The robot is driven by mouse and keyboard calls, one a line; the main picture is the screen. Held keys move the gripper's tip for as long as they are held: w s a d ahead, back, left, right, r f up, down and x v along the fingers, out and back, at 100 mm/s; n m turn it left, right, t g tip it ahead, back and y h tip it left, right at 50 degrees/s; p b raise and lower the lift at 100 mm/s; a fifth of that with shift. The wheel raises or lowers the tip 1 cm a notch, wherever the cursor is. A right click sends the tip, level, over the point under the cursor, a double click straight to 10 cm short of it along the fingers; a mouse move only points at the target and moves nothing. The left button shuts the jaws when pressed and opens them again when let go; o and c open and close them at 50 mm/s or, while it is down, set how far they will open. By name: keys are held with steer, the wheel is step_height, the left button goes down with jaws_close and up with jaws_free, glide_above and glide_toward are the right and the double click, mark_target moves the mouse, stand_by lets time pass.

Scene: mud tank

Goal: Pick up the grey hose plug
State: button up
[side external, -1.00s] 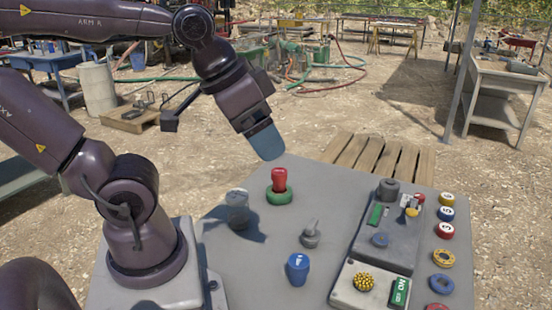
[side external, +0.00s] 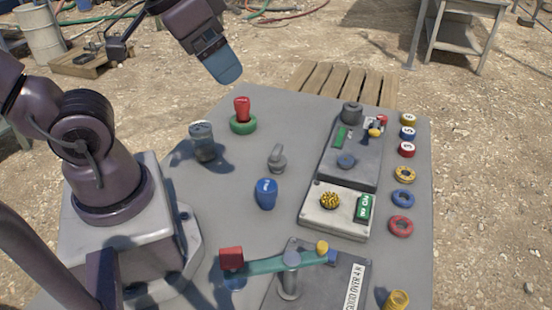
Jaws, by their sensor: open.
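A grey, plug-shaped piece (side external: 203,142) stands upright on the left part of the grey table, in shadow; it looks like the grey hose plug. A red plug (side external: 242,107) stands in a green ring (side external: 243,124) just right of and behind it. A blue plug (side external: 266,194) stands nearer the camera. My gripper (side external: 227,74) has blue fingers pointing down. It hangs above the table's back edge, apart from every plug. It is open and empty, though the gap between its fingers is hard to see from here.
A small grey lever-like piece (side external: 277,158) stands mid-table. Control boxes (side external: 348,155) and several coloured rings (side external: 404,175) fill the right side. A green arm with a red block (side external: 231,259) is in front. A wooden pallet (side external: 345,82) lies behind the table.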

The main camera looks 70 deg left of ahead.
steer(key=shift+a, duration=0.1)
steer(key=n+t+h, duration=0.5)
steer(key=n+h, duration=0.4)
steer(key=n, duration=1.9)
glide_above(281, 161)
steer(key=s+a, duration=0.3)
step_height(281, 161, down, 24)
steer(key=shift+g, duration=0.3)
steer(key=f, duration=0.5)
steer(key=shift+s+f, duration=0.25)
steer(key=shift+f, duration=0.1)
steer(key=x, duration=0.5)
steer(key=shift+w+f, duration=0.1)
steer(key=shift+f, duration=0.05)
steer(key=shift+c, duration=0.4)
